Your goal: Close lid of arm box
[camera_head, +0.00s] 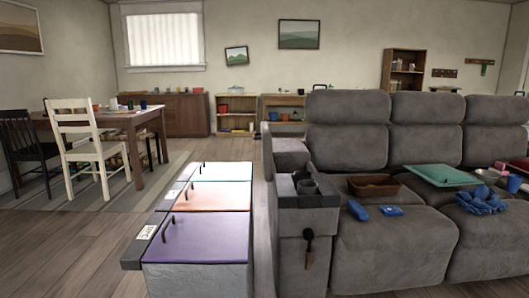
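The grey sofa's left arm (307,232) has a box (287,202) in its top, which looks open. Dark cup-like items (307,186) show at this opening. A grey padded panel (290,152) stands raised at the back of the box and looks like its lid, tilted up; its hinge is not clear. A dark spoon-shaped thing (308,240) hangs on the front of the arm. Neither of my grippers is in view.
A low bin unit with white (223,170), orange (215,196) and purple (205,238) lids stands left of the sofa, with a narrow floor gap between. A brown tray (373,186), blue items (391,211) and a green tray (440,175) lie on the seats.

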